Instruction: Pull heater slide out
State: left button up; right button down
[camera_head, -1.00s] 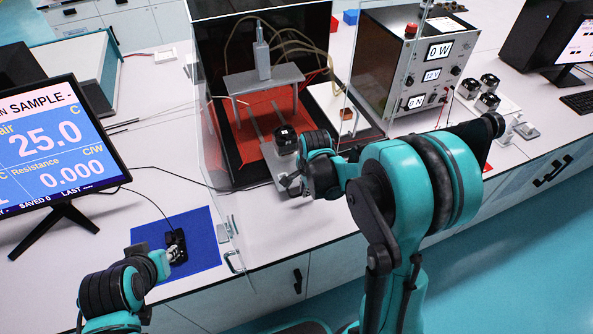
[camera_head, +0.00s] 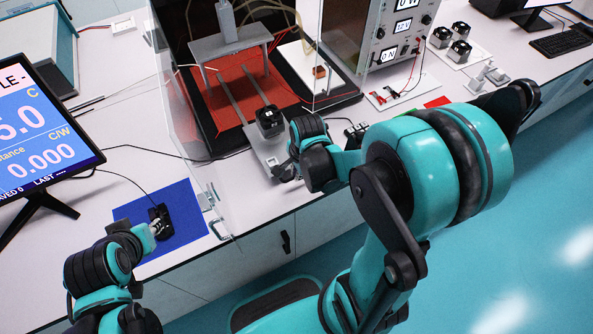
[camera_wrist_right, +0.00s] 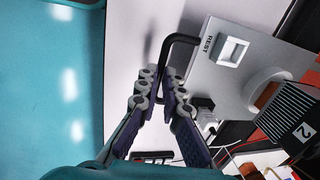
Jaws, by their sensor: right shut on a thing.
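The heater slide is a grey plate (camera_head: 267,153) on two rails, reaching over the front edge of the dark tester base. A black finned block (camera_head: 269,121) sits on it; the wrist view shows the block (camera_wrist_right: 302,128) marked 2. In that view the plate (camera_wrist_right: 222,75) carries a "REST" label and a black bar handle (camera_wrist_right: 168,52). My right gripper (camera_wrist_right: 160,88) is shut on this handle; in the head view its fingertips are mostly hidden beside the plate. My left gripper (camera_head: 150,232) is at a small black device (camera_head: 160,222) on a blue mat (camera_head: 190,203); its fingers are unclear.
A grey press frame (camera_head: 230,43) stands over the red base (camera_head: 232,98). Clear door panels stand at the tester's sides. A meter box (camera_head: 375,50) and several black blocks on a white tray (camera_head: 457,58) are to the right. A monitor (camera_head: 45,130) stands at left.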

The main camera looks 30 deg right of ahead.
jog(key=c, duration=1.6)
grip_release()
jog(key=shift+s, duration=0.35)
jog(key=shift+c, duration=0.2)
jog(key=shift+w, duration=0.1)
jog(key=shift+r, duration=0.55)
notch_tip(320, 180, up, 11)
jog(key=s, duration=0.2)
jog(key=shift+f, duration=0.2)
jog(key=shift+s, duration=0.15)
jog(key=s+a+r+n+t, duration=0.1)
jog(key=s+a+n+t, duration=0.1)
jog(key=n, duration=0.6)
jog(key=s+a+r+n+t, duration=0.1)
jog(key=a+n+t, duration=0.1)
jog(key=n, duration=0.7)
jog(key=shift+s+r+t, duration=0.25)
jog(key=shift+s+t, duration=0.15)
jog(key=shift+t, duration=0.1)
